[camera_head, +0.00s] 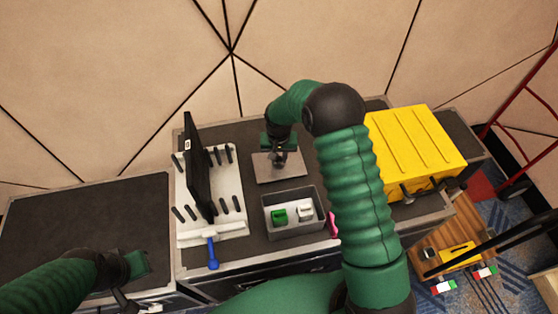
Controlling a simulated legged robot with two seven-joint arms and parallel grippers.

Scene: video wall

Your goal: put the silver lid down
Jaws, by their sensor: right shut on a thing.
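The silver lid (262,172) is a flat grey square plate behind the open grey box, over the dark top of the middle case. My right gripper (279,160) reaches down from above and is shut on the lid near its middle. The lid looks level; I cannot tell whether it touches the case top or hangs just above it. The fingertips are small and dark here. My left gripper (122,298) is low at the left, over the front of the left case, apart from the lid; its fingers are too unclear to read.
The open grey box (294,235) holds a green item (279,216) and a white item (306,212). A white rack (228,190) with black pegs and an upright black panel (198,165) stands left of the lid. A yellow case (418,145) is at right. The left case top (80,220) is clear.

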